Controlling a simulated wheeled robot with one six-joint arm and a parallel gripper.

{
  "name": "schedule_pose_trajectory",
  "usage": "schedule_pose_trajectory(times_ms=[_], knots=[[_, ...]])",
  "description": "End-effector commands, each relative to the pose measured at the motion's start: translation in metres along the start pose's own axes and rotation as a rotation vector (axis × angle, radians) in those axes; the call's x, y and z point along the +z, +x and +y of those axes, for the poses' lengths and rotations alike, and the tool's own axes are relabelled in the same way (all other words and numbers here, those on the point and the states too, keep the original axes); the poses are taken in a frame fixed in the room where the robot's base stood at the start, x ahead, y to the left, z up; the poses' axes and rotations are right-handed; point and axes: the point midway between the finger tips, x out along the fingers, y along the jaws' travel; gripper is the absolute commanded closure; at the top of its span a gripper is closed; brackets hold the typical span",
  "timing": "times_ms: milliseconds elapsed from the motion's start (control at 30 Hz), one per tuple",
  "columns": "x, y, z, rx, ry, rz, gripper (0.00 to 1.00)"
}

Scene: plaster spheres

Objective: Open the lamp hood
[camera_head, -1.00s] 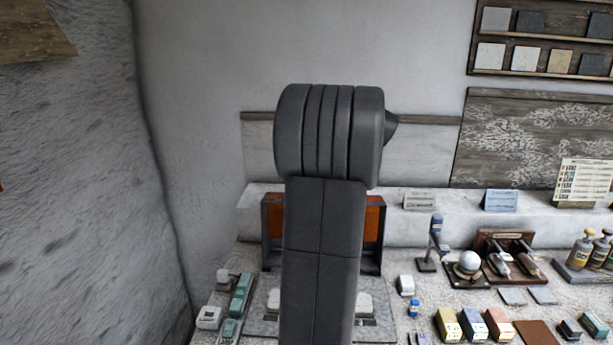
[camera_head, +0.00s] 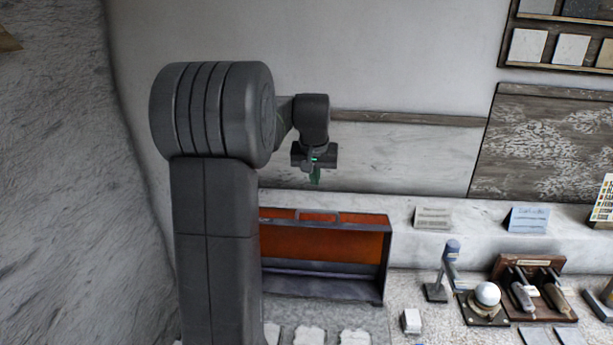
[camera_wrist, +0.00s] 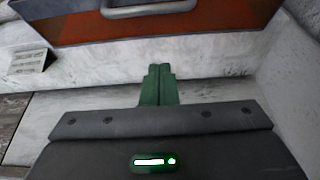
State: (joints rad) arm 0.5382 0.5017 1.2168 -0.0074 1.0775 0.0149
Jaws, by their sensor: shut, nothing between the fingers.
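The lamp hood appears to be the dark-framed box with an orange panel (camera_head: 345,242), standing at the back of the bench against the white ledge. My arm covers its left end in the head view. Its orange face (camera_wrist: 70,30) and a grey metal bar handle (camera_wrist: 148,8) show at the top of the wrist view. My gripper (camera_head: 315,182) is above the hood, near the wall, pointing down. In the wrist view its green fingers (camera_wrist: 160,72) are together and empty, apart from the handle.
Several white pieces (camera_head: 309,335) lie on the bench before the hood. To the right stand a small blue-topped post (camera_head: 450,252), a white sphere on a base (camera_head: 487,294) and a wooden rack (camera_head: 530,285). Cards (camera_head: 432,218) stand on the ledge.

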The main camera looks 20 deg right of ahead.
Motion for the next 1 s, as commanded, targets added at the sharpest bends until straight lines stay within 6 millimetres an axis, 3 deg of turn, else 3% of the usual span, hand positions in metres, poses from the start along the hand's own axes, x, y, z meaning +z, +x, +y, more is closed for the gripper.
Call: schedule_pose_trajectory(times_ms=[333,600,1000], knots=[[0.001,0.076,-0.001,-0.001,0.001,-0.003,1.0],[0.032,0.06,-0.001,-0.002,0.001,0.001,1.0],[0.037,0.058,-0.001,-0.002,0.002,0.001,1.0]])
